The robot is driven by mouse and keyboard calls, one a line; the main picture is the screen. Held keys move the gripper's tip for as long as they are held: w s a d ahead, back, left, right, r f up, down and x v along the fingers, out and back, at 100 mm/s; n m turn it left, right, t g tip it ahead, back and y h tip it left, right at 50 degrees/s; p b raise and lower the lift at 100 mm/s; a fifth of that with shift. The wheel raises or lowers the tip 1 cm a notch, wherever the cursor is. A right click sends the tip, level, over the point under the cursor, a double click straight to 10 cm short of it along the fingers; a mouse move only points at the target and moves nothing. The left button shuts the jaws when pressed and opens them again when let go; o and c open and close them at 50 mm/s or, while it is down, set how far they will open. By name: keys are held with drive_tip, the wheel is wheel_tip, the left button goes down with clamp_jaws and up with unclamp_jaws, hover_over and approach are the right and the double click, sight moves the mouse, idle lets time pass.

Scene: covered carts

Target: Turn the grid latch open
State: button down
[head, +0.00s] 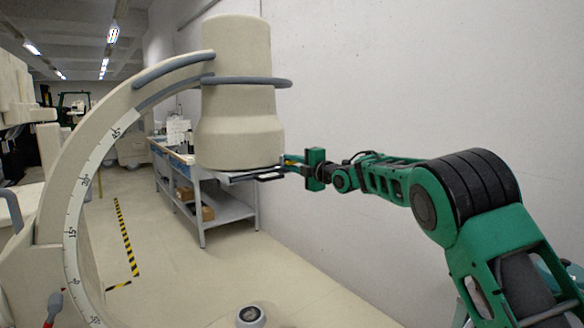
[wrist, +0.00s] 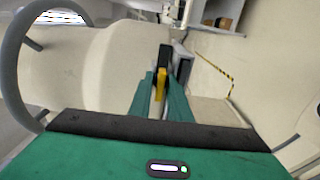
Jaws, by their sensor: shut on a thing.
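The grid latch is a small yellow lever (wrist: 160,86) between my fingers in the wrist view, beside a dark block and a grey flat edge (wrist: 183,62). My gripper (wrist: 161,92) is shut on the lever. In the head view my green gripper (head: 291,163) reaches from the right to the lower right rim of the big cream cylinder (head: 240,125). A bit of yellow shows there between the fingers. A dark flat frame (head: 268,177) sticks out under the cylinder. The lever's exact turn angle is hard to tell.
The cream C-shaped arm (head: 72,180) with an angle scale carries the cylinder and a grey ring handle (head: 283,83). A bench (head: 228,210) with boxes stands behind. A white wall is at the right. Yellow-black tape (head: 125,235) marks the open floor.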

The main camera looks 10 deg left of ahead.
drive_tip(key=c, duration=1.9)
unclamp_jaws()
drive_tip(key=shift+f, duration=0.3)
drive_tip(key=shift+o, duration=0.2)
drive_tip(key=shift+r, duration=0.15)
drive_tip(key=shift+s+d, duration=0.1)
drive_tip(key=v, duration=1)
drive_tip(key=shift+d, duration=0.25)
drive_tip(key=shift+s, duration=0.1)
